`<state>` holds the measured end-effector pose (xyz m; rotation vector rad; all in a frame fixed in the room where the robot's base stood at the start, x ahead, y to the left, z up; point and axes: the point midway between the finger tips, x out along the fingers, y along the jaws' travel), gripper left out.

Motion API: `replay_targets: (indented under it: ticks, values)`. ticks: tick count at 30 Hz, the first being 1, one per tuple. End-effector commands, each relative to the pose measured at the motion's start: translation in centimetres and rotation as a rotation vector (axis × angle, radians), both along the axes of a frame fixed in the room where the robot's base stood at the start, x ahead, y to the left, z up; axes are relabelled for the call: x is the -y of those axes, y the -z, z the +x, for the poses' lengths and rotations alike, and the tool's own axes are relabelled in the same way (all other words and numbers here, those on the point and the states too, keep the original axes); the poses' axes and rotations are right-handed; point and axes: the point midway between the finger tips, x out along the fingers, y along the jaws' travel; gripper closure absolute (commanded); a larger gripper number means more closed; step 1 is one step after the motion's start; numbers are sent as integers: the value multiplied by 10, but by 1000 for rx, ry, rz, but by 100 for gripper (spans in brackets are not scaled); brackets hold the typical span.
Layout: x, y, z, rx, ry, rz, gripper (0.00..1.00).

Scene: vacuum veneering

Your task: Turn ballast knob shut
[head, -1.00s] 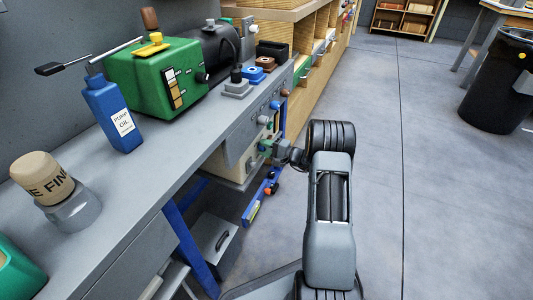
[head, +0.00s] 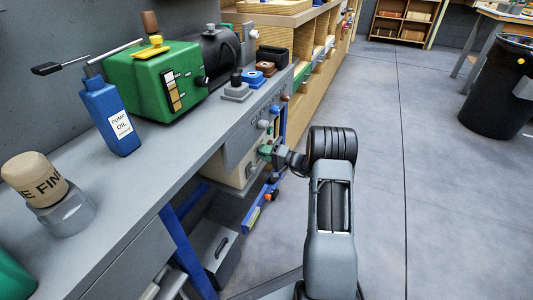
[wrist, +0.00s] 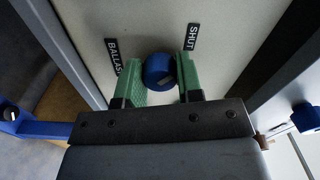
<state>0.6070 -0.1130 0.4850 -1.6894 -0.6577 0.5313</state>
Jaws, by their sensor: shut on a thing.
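The blue ballast knob (wrist: 158,72) sits on a pale panel (wrist: 228,50) in the wrist view, between a BALLAST label (wrist: 113,58) on its left and a SHUT label (wrist: 192,36) on its upper right. My gripper (wrist: 160,80) has green fingers on both sides of the knob and is shut on it. A small white mark shows low on the knob's face. In the head view my gripper (head: 266,152) reaches the panel front below the bench edge, and the knob is hidden there.
A green pump (head: 150,82) and a blue pump oil bottle (head: 110,118) stand on the grey bench (head: 150,170). Other knobs (head: 263,124) sit on the bench front near my gripper. A blue rail (head: 258,203) is below.

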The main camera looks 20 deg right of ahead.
Motion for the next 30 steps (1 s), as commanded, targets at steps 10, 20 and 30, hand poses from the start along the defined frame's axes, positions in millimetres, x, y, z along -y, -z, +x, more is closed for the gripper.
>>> replay_targets:
  ticks: [10,20,30]
  values:
    - [-1,-1,1,4,-2,-2,61]
    - [1,0,0,1,1,-1,41]
    - [17,-3,-17,-1,4,1,41]
